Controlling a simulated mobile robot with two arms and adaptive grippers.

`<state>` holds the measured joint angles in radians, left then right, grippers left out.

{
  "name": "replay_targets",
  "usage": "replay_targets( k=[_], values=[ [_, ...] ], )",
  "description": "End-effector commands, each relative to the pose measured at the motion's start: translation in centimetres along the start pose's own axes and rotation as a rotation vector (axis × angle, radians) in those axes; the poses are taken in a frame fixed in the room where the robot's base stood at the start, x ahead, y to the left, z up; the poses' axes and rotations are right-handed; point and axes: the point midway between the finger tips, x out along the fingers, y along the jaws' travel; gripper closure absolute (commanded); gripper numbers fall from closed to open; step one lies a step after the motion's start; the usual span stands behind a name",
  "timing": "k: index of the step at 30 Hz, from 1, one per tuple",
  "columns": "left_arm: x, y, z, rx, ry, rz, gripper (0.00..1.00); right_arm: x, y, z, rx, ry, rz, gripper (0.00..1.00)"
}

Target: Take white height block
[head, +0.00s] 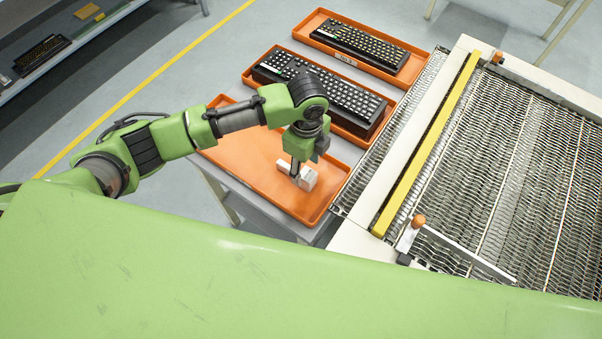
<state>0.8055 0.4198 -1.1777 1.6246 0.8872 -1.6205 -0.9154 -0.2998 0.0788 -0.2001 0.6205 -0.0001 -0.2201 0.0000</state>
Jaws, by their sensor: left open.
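A small white block (308,179) sits in the nearest orange tray (262,184), toward its right side. My left gripper (296,172) points down over the tray, with its fingers at the block's left side. It is open. Part of the white block is hidden behind the fingers, and I cannot tell whether they touch it. My right gripper is not in view.
Two more orange trays hold black keyboards (335,92) and (360,43) behind the nearest tray. A wire mesh conveyor (510,160) with a yellow bar (428,145) lies to the right. A shelf with another keyboard (42,52) stands at the upper left.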

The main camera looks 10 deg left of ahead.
Motion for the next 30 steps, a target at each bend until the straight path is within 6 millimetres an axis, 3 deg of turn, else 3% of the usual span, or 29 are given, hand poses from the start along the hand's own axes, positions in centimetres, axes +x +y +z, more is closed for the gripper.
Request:
replay_targets(
  k=[12,20,25,30],
  values=[
    [4.9,0.2,0.2,-0.002,0.0,0.001,0.53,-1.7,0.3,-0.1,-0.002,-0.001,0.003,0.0],
    [5.3,0.1,0.2,0.0,-0.001,-0.001,0.53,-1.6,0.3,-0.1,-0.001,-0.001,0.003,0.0],
    [5.2,0.1,0.2,0.0,-0.001,-0.001,0.97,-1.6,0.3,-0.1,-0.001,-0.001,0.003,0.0],
    [5.2,0.1,0.2,-0.001,0.0,-0.001,1.0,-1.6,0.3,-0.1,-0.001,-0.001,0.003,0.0]
  ],
)
